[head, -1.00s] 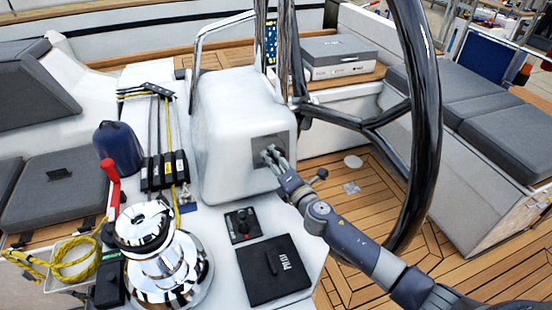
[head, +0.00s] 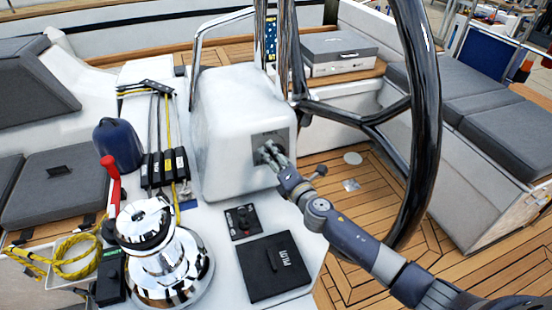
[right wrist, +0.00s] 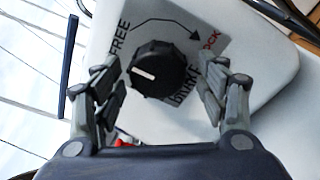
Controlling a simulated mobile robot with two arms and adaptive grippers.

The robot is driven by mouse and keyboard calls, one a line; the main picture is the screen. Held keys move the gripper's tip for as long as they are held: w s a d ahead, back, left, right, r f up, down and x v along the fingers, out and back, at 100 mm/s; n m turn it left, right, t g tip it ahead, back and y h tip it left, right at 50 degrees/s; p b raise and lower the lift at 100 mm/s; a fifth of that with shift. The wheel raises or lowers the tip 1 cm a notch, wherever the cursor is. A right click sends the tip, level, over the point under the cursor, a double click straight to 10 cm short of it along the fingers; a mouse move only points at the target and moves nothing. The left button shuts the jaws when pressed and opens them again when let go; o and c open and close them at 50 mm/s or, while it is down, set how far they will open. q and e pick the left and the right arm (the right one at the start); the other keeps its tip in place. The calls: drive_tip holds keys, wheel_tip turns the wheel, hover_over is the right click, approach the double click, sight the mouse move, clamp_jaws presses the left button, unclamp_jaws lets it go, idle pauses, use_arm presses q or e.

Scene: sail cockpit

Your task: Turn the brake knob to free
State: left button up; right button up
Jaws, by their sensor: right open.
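The brake knob (right wrist: 157,70) is round and black with a white pointer mark, on a grey plate (right wrist: 185,22) reading FREE at left and LOCK in red at right. The white mark lies on the knob's left half, on the FREE side. My right gripper (right wrist: 162,88) is open, with one finger on each side of the knob; I cannot tell if either touches it. In the head view, my right gripper (head: 271,154) is at the plate (head: 284,136) on the white pedestal (head: 228,125) and hides the knob. My left gripper is not in view.
The large black steering wheel (head: 428,120) stands just right of my right arm. A chrome winch (head: 165,262), a small control panel (head: 241,222) and a black PILOT cover (head: 273,268) sit below and left. Open wooden deck (head: 375,195) lies to the right.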

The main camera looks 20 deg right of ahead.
drive_tip(key=s+d, duration=0.1)
drive_tip(key=s, duration=1.1)
drive_tip(key=shift+d+r, duration=0.35)
drive_tip(key=shift+r, duration=0.05)
